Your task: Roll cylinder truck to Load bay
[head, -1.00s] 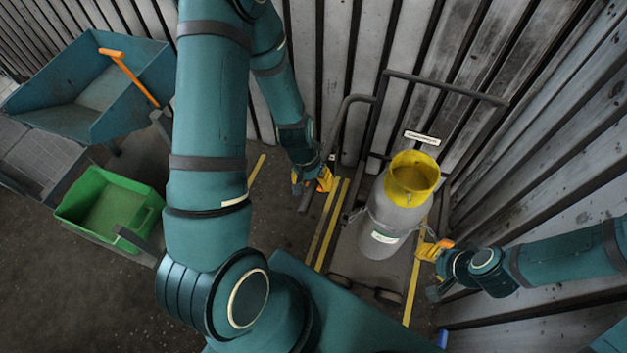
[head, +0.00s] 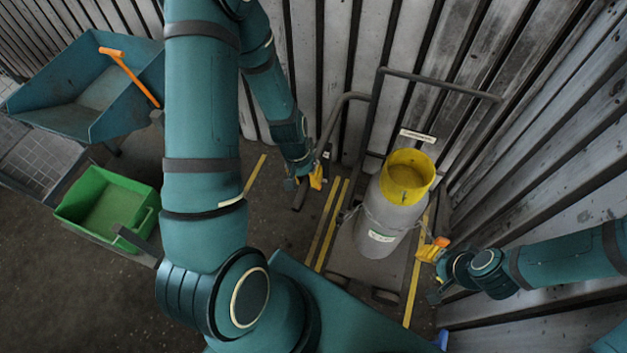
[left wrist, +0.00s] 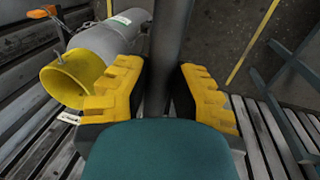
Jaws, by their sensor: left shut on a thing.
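The cylinder truck (head: 384,110) stands by the ribbed wall, with a dark tube frame and a curved side handle. It carries a grey cylinder (head: 386,220) with an open yellow collar (head: 405,175); the cylinder also shows in the left wrist view (left wrist: 108,42). My left gripper (head: 312,180) is shut on a dark bar of the truck, which runs between its yellow fingers in the left wrist view (left wrist: 160,88). My right gripper (head: 432,250) is just right of the cylinder; its jaw opening is unclear. Yellow floor lines (head: 330,225) run beside the truck; no bay name is readable.
A green bin (head: 108,208) and a blue-grey tipping hopper (head: 95,95) with an orange handle stand at the left. Ribbed walls (head: 560,110) close in behind and to the right. The floor at the lower left is clear.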

